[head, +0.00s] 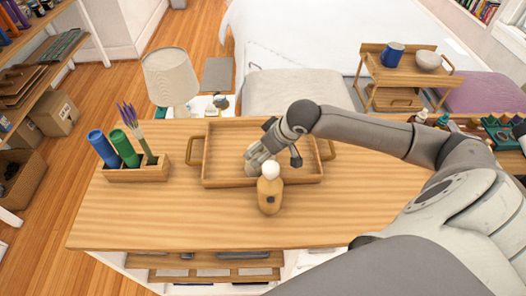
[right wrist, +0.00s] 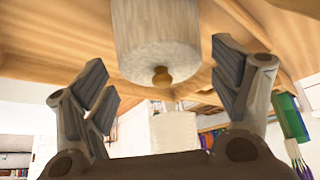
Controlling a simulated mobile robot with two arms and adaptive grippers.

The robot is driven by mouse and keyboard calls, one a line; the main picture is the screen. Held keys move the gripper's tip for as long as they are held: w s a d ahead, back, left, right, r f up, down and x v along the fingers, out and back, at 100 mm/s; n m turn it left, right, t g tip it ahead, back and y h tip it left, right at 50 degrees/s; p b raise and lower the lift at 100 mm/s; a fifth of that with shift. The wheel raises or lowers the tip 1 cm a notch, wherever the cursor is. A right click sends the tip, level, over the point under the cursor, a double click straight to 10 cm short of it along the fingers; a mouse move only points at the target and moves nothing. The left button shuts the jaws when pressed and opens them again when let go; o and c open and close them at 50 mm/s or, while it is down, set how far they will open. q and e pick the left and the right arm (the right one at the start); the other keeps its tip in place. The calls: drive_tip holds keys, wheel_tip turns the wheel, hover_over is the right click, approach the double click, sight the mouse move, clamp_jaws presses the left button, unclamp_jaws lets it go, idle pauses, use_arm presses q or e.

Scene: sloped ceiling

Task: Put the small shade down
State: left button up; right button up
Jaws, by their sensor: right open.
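The small shade (right wrist: 157,40) is a pale grey cylinder with a small wooden knob on its end. In the right wrist view it stands between the two spread fingers of my right gripper (head: 268,153), with clear gaps on both sides. In the head view my right gripper is over the wooden tray (head: 225,183) and hides most of the shade (head: 252,160). The shade's far end is cut off in the right wrist view, so its contact with the tray is hidden. My left gripper is in neither view.
A brown bottle-like object (head: 270,195) with a white round top stands at the tray's front edge. A wooden holder (head: 137,174) with blue and green rolls is at the left. A lamp (head: 170,78) stands behind the table. The table's front left (head: 150,220) is clear.

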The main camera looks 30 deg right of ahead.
drive_tip(key=v, duration=0.6)
drive_tip(key=shift+b, duration=0.35)
drive_tip(key=shift+s, duration=0.1)
